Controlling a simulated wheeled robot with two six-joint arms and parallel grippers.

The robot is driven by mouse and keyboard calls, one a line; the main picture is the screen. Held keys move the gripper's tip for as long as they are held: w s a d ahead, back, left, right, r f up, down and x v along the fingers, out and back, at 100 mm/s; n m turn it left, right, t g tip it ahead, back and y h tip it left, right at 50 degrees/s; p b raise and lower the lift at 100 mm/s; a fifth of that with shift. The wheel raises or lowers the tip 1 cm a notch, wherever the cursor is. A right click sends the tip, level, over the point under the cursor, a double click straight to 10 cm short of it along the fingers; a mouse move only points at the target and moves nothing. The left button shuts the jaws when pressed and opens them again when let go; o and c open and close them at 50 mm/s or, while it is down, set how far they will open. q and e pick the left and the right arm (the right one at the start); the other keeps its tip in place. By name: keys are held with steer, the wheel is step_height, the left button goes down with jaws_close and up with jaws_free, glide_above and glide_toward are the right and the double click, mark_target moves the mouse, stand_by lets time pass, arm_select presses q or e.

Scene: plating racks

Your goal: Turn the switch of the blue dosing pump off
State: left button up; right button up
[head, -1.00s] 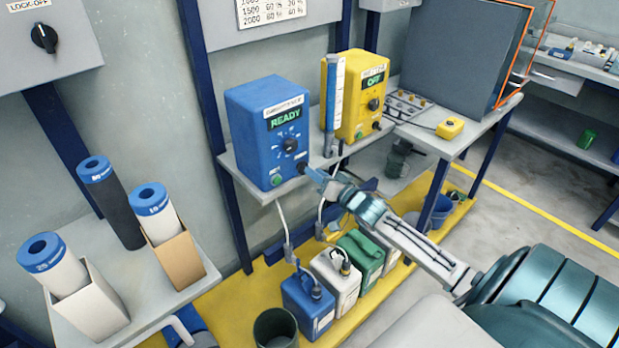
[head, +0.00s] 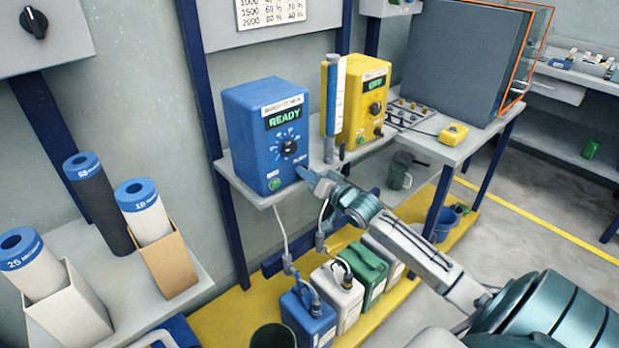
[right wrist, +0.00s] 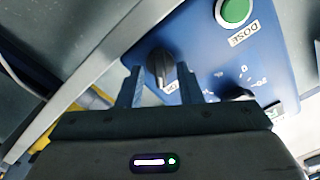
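The blue dosing pump (head: 247,140) stands on a wall shelf, its display lit green with READY. Its face has a large round dial (head: 289,147) and a green button (head: 274,184), which reads DOSE in the right wrist view (right wrist: 235,11). My right gripper (head: 308,176) is at the lower right corner of the face, where it hides the small switch in the head view. In the right wrist view the black switch knob (right wrist: 160,66) shows between and just beyond the two separated fingertips of my gripper (right wrist: 158,80). I cannot tell whether they touch it. My left gripper is not in view.
Jugs (head: 307,316) stand below on a yellow platform. A side table with blue-topped cylinders (head: 140,205) is at the left.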

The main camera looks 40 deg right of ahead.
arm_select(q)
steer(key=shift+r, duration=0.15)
arm_select(e)
jaws_close()
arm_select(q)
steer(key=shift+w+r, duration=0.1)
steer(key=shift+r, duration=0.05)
arm_select(e)
steer(key=shift+n, duration=0.3)
arm_select(q)
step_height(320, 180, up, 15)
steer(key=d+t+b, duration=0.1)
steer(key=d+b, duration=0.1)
steer(key=b, duration=0.3)
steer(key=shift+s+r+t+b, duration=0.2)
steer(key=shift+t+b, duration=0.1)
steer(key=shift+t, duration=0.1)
arm_select(e)
steer(key=n, duration=1.3)
steer(key=shift+a, duration=0.35)
steer(key=shift+n, duration=0.3)
